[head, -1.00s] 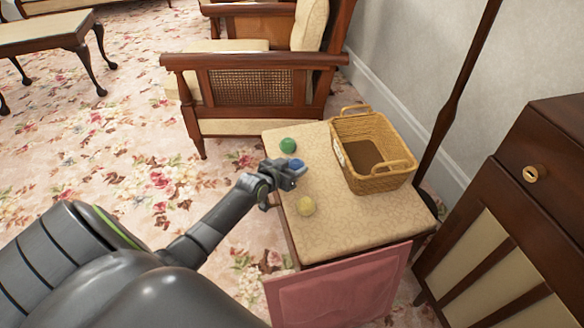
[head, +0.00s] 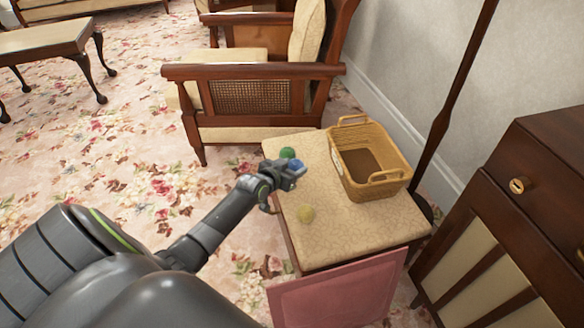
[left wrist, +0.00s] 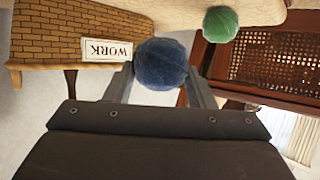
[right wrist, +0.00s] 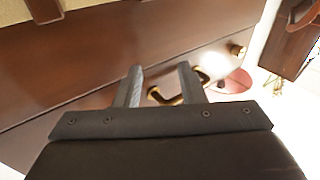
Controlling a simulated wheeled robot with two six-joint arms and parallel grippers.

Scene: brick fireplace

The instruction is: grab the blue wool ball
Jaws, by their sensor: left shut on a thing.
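The blue wool ball (left wrist: 161,64) sits between the two fingers of my left gripper (left wrist: 160,84) in the left wrist view. In the head view my left gripper (head: 292,172) is shut on the blue ball (head: 295,164) above the left part of the small table (head: 340,228). The green wool ball (head: 287,153) is just behind it, and the green ball also shows in the left wrist view (left wrist: 220,24). My right gripper (right wrist: 160,88) is open and empty in the right wrist view, with its fingers apart.
A wicker basket (head: 342,170) stands on the table, right of my left gripper; its WORK label (left wrist: 106,50) shows in the left wrist view. An armchair (head: 250,100) stands behind, a cabinet (head: 540,170) at the right.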

